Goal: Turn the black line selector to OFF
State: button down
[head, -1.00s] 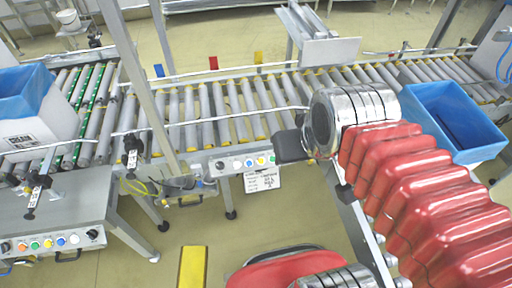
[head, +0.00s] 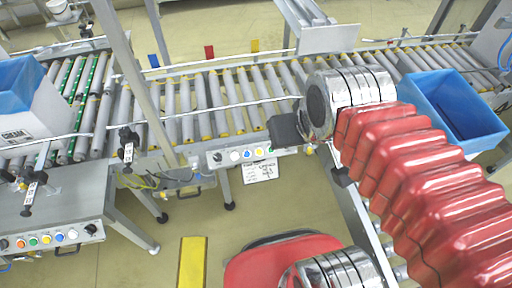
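A control panel (head: 228,158) on the front of the middle conveyor carries a black knob (head: 217,157) at its left end, then white, blue, yellow and green buttons. A second panel (head: 52,239) at the lower left also has black knobs, one at its left end (head: 5,244) and one at its right end (head: 91,228). I cannot read which knob is the line selector or where any pointer sits. My gripper (head: 284,130) is a dark block beside the right end of the middle panel, apart from its black knob. Its fingers cannot be made out.
A white label sheet (head: 259,172) hangs below the middle panel. A blue tote (head: 455,110) stands on the right conveyor, and a blue-lined white box (head: 30,110) at the left. A grey post (head: 135,75) rises left of the middle panel. Floor with a yellow strip (head: 193,262) is open in front.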

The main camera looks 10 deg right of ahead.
aim_at(218, 158)
jog(key=z, duration=0.55)
jog(key=k, duration=1.35)
jog(key=u, duration=0.05)
jog(key=i, duration=0.9)
jog(key=u, duration=1.25)
jog(key=i, duration=1.1)
jog(key=u, duration=0.4)
